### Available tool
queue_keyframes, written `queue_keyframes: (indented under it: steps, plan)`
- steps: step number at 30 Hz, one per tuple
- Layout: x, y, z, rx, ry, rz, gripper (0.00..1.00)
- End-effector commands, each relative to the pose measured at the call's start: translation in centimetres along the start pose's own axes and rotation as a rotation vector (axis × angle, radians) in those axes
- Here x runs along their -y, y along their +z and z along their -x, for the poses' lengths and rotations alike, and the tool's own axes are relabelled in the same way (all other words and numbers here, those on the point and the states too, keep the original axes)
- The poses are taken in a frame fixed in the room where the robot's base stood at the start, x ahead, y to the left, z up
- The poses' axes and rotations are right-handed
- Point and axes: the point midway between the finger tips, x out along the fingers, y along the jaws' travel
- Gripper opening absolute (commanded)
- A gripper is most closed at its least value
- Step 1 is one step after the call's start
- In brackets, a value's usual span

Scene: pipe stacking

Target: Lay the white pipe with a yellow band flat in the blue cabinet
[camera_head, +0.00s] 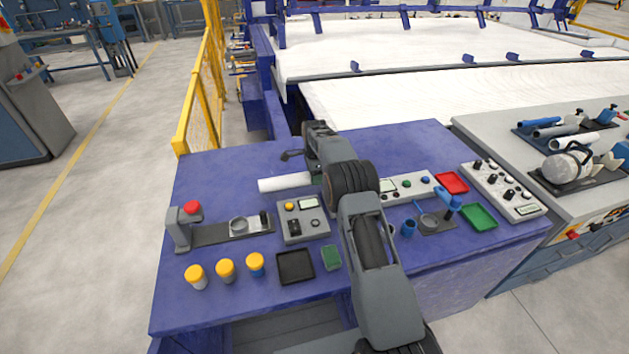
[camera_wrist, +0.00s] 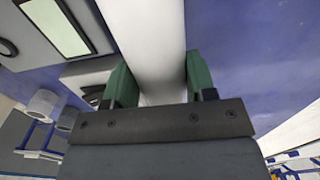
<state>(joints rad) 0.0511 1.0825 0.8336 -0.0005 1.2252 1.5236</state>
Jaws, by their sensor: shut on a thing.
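A white pipe (camera_head: 284,183) shows to the left of my arm in the head view, roughly level, over the blue work surface of the blue cabinet (camera_head: 225,177). My arm hides its right part. In the wrist view the pipe (camera_wrist: 152,30) runs between the two green fingers of my gripper (camera_wrist: 155,80), which is shut on it. No yellow band shows on the visible parts. I cannot tell whether the pipe touches the surface or is held just above it. The cabinet's open front with a shelf (camera_head: 285,328) shows below the top.
Devices stand on the blue top: a grey control box (camera_head: 302,224), several yellow-capped jars (camera_head: 225,270), a black tray (camera_head: 295,266), and red (camera_head: 452,183) and green (camera_head: 478,217) trays. A yellow fence (camera_head: 205,90) stands behind left. More pipes lie on the grey bench (camera_head: 490,128) at right.

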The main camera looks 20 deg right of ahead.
Motion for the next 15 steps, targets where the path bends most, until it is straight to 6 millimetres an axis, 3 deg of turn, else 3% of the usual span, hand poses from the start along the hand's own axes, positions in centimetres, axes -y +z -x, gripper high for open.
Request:
queue_keyframes:
  steps: [4,10,15]
  plan:
    - [0.4,0.0,-0.6,0.0,0.001,0.0,0.2]
    - [0.3,0.0,-3.1,0.0,0.001,0.0,0.2]
    - [0.4,0.0,-3.5,0.0,-0.001,0.0,0.2]
